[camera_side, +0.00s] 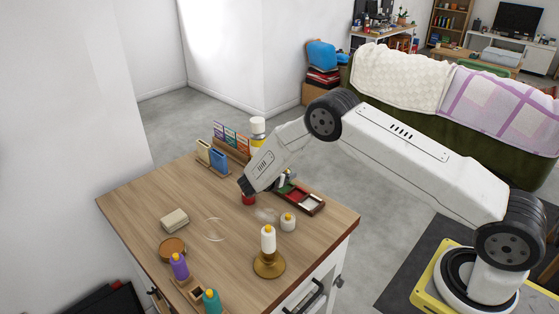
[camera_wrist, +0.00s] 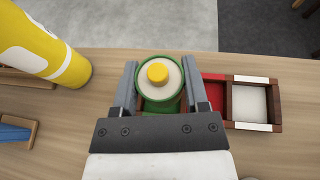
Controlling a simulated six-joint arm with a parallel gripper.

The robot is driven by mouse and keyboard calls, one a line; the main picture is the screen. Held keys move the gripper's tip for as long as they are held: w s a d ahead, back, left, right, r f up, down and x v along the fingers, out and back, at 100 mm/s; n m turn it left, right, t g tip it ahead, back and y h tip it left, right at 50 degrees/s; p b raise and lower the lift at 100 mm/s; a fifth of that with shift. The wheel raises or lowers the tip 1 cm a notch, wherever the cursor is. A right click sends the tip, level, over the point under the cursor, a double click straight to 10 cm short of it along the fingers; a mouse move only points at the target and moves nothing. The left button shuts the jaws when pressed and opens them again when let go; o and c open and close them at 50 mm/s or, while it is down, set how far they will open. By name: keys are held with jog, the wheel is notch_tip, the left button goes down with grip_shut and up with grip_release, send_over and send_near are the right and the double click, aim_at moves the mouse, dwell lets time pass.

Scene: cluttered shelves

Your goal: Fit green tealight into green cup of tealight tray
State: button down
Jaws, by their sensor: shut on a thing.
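The green tealight (camera_wrist: 159,74) is a round green cup with white wax and a yellow flame tip. In the wrist view, my gripper (camera_wrist: 160,70) is shut on it, one finger on each side. The tealight is over the left end of the tealight tray (camera_wrist: 229,98), where green shows beneath it. It hides most of that green cup, and I cannot tell whether it touches it. The tray's red and white cups show to the right. In the side view, the tray (camera_side: 316,209) is partly behind my arm, and the held tealight is not clear.
A yellow bottle (camera_wrist: 45,50) stands to the left in the wrist view. Coloured cards (camera_side: 230,137) stand at the back.

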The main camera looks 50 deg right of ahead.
aim_at(284, 189)
jog(key=shift+f, duration=0.1)
jog(key=shift+w+f, duration=0.15)
jog(key=shift+w, duration=0.05)
jog(key=shift+f, duration=1.55)
jog(key=shift+f, duration=0.25)
jog(key=shift+c, duration=0.5)
grip_release()
jog(key=shift+s+f, duration=0.1)
jog(key=shift+f, duration=0.05)
jog(key=shift+r, duration=0.25)
jog(key=v, duration=1.2)
jog(key=shift+d+r, duration=0.1)
jog(key=shift+r, duration=0.1)
